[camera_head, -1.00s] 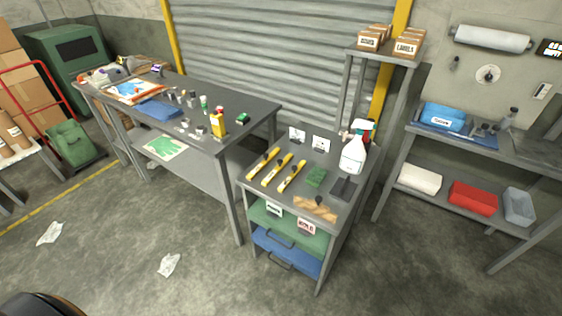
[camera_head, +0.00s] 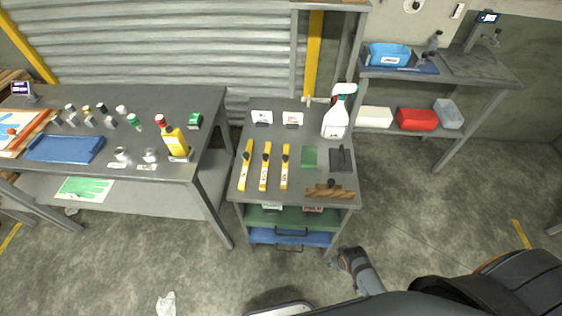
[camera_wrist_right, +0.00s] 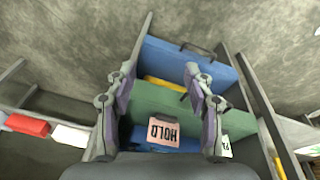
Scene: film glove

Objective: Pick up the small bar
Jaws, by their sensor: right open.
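Three yellow bars lie side by side on the grey cart top (camera_head: 277,118): a left bar (camera_head: 246,165), a middle bar (camera_head: 265,166) and a right bar (camera_head: 285,166). The right one looks slightly shorter, but their markings are too small to read, so I cannot tell surely which is the small bar. My right gripper (camera_head: 350,258) is low in front of the cart's right front corner, away from the bars. In the wrist view it is open and empty (camera_wrist_right: 160,75), facing drawers and a pink HOLD label (camera_wrist_right: 163,131). My left gripper is not in view.
A spray bottle (camera_head: 336,118), green pad (camera_head: 309,157), dark plate (camera_head: 341,158) and brown wooden piece (camera_head: 329,190) stand or lie right of the bars. Below are green (camera_head: 267,220) and blue (camera_head: 262,236) drawers. A workbench (camera_head: 205,107) with bottles stands left.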

